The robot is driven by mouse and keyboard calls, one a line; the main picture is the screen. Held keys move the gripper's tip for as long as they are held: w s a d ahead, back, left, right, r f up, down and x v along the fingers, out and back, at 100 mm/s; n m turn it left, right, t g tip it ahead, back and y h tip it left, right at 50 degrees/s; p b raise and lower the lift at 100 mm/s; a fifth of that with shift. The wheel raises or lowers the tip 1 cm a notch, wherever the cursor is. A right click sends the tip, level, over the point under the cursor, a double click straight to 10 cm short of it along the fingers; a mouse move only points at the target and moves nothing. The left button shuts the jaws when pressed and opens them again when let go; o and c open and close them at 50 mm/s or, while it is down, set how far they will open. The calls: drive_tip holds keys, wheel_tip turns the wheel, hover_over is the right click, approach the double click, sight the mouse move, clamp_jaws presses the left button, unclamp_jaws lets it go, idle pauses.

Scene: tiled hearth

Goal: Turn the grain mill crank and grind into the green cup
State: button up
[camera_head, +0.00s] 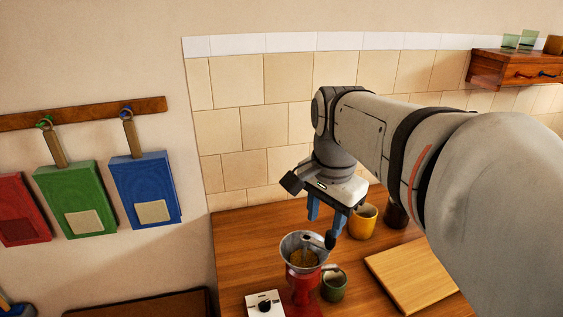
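The grain mill stands on the wooden counter at the lower middle, with a grey hopper (294,244) holding brownish grain and a red body (303,288). A dark crank knob (330,241) shows at the hopper's right edge; the rest of the crank is hard to make out. The green cup (334,288) stands upright just right of the red body; whether it is under the spout I cannot tell. My gripper (326,214) points down above the mill, its blue fingers apart with a gap between them. The right finger's tip is close to the knob; contact is unclear.
A yellow cup (363,222) and a dark jar (396,212) stand behind, near my arm. A wooden board (412,276) lies at right. A white box with a black knob (265,304) sits left of the mill. The counter (245,240) is clear at back left.

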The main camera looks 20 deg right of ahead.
drive_tip(key=d+r+m, duration=0.1)
drive_tip(key=w+r+m, duration=0.1)
drive_tip(key=m, duration=0.1)
drive_tip(key=w+d+r+m+g, duration=0.1)
drive_tip(key=m, duration=0.1)
drive_tip(key=shift+d+r, duration=0.1)
drive_tip(key=shift+d, duration=0.2)
drive_tip(key=shift+d+m, duration=0.15)
drive_tip(key=shift+m, duration=0.35)
drive_tip(key=b, duration=0.8)
hover_over(315, 244)
drive_tip(key=s+d, duration=0.2)
drive_tip(key=d, duration=0.1)
drive_tip(key=f, duration=0.9)
drive_tip(key=shift+w+a, duration=0.15)
drive_tip(key=shift+a, duration=0.05)
drive_tip(key=shift+r+p, duration=0.3)
drive_tip(key=shift+p, duration=0.1)
drive_tip(key=shift+f, duration=0.1)
